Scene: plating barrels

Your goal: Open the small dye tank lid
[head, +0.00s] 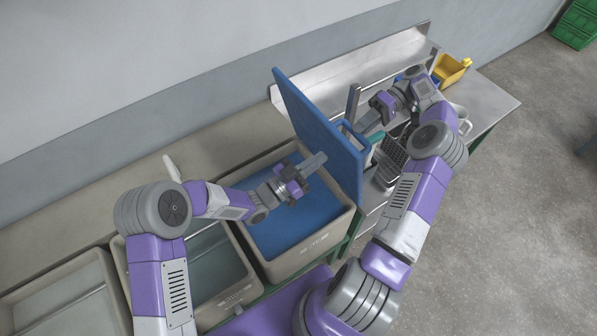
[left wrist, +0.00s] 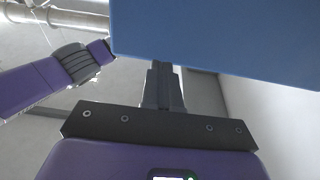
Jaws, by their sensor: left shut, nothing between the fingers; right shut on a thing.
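The blue dye tank lid (head: 322,132) stands raised on edge, nearly upright, at the right side of the small tank (head: 338,225), which holds blue liquid (head: 285,220). My left gripper (head: 318,160) is shut and empty over the tank, its tips close to the lid's inner face. In the left wrist view the lid (left wrist: 225,40) fills the upper right, above my shut fingers (left wrist: 161,70); I cannot tell whether they touch it. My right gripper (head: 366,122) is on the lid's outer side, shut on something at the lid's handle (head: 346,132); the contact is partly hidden.
Other tanks (head: 205,262) line up to the left. A metal bench (head: 488,108) at the right carries a yellow bin (head: 450,70), a white mug and a dark rack (head: 390,158) close to my right arm. The floor at the right is clear.

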